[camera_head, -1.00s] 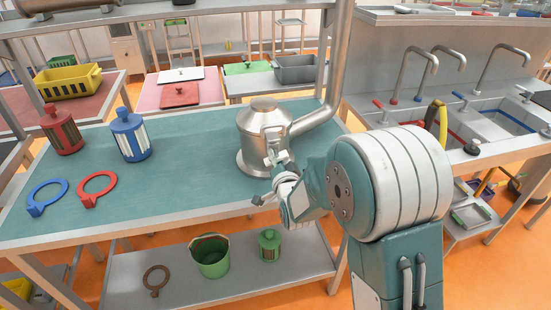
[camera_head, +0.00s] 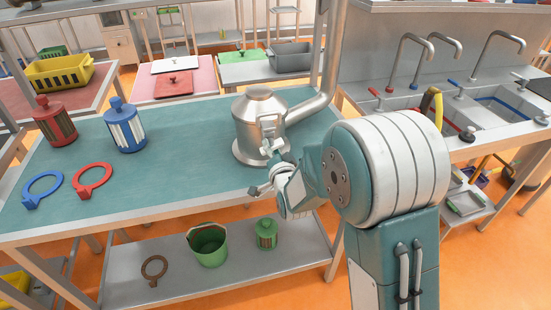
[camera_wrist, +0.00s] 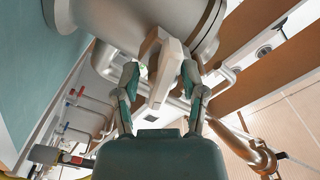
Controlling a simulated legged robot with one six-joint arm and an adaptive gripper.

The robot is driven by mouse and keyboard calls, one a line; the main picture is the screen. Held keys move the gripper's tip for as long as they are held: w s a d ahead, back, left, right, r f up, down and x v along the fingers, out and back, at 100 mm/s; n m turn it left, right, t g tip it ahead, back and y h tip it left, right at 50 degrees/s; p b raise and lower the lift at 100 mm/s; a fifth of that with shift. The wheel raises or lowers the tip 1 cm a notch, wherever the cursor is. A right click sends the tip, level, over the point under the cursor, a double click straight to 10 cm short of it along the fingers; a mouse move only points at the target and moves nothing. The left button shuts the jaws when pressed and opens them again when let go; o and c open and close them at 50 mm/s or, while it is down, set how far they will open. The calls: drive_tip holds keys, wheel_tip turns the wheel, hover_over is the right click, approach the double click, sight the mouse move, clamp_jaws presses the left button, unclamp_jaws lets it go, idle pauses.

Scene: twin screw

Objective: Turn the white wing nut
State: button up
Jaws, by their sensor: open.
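The white wing nut (camera_wrist: 163,68) shows in the wrist view at the side of a round metal vessel (camera_head: 262,128). In the wrist view, my gripper (camera_wrist: 160,74) is open, with one teal-padded finger on each side of the nut. Small gaps seem to show between the fingers and the nut, and I cannot tell whether either one touches it. In the head view, my gripper is at the vessel's front, where the white nut (camera_head: 272,147) is small and partly hidden by my gripper.
The vessel stands on a teal-topped table (camera_head: 190,170) and has a thick metal pipe (camera_head: 318,100) at its right. A blue canister (camera_head: 125,128), a red canister (camera_head: 54,122) and two rings lie to the left. Sinks (camera_head: 500,108) are at the right.

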drive_tip(key=v, duration=1.1)
drive_tip(key=shift+s, duration=0.2)
drive_tip(key=w+a+m, duration=0.1)
drive_tip(key=w, duration=0.3)
drive_tip(key=w+a+m, duration=0.1)
drive_tip(key=w, duration=0.2)
drive_tip(key=w+a+m, duration=0.1)
drive_tip(key=w, duration=0.3)
drive_tip(key=shift+w+a+r, duration=0.15)
drive_tip(key=shift+w, duration=0.15)
drive_tip(key=shift+c, duration=0.3)
clamp_jaws()
